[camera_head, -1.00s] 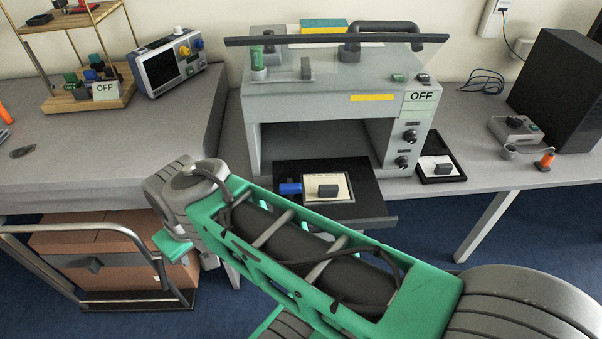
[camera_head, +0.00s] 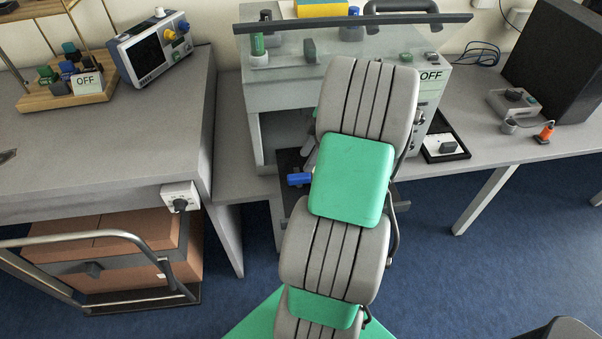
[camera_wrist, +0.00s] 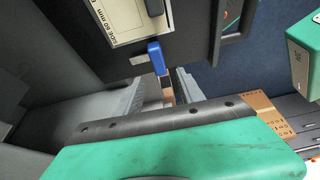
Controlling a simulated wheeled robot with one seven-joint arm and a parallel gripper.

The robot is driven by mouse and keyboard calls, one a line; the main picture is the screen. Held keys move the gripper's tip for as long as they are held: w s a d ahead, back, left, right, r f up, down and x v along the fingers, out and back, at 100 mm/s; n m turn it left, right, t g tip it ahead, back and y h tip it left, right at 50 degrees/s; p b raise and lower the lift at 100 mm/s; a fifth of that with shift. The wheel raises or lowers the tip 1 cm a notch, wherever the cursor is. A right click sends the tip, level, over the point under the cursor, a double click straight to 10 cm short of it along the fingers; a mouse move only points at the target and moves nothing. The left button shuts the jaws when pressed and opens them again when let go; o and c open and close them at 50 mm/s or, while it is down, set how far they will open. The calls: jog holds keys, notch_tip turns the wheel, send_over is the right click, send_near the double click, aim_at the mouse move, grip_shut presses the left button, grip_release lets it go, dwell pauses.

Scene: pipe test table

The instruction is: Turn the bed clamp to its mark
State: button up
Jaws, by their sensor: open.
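The bed clamp is a blue lever (camera_head: 299,179) at the left of the pulled-out bed of the grey machine. It points left in the head view, where my arm hides most of the bed. The lever also shows in the wrist view (camera_wrist: 157,57), beside a white label on the dark bed (camera_wrist: 185,52). My gripper (camera_wrist: 163,84) is open in the wrist view, its two grey fingers apart. The lever's lower end lies close to the gap between the fingertips. I cannot tell whether they touch it. Its mark is not clearly visible.
The grey machine (camera_head: 278,98) has a raised clear cover with a dark front bar (camera_head: 350,24). A black tray (camera_head: 461,150) lies to its right. A wall-like grey bench (camera_head: 200,130) stands left, with a white switch box (camera_head: 180,197) on its front edge.

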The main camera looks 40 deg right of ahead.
aim_at(300, 175)
jog(key=x, duration=0.7)
jog(key=shift+d+f+p, duration=0.2)
jog(key=shift+f+p, duration=0.2)
jog(key=shift+f, duration=0.1)
jog(key=shift+c, duration=0.2)
grip_shut()
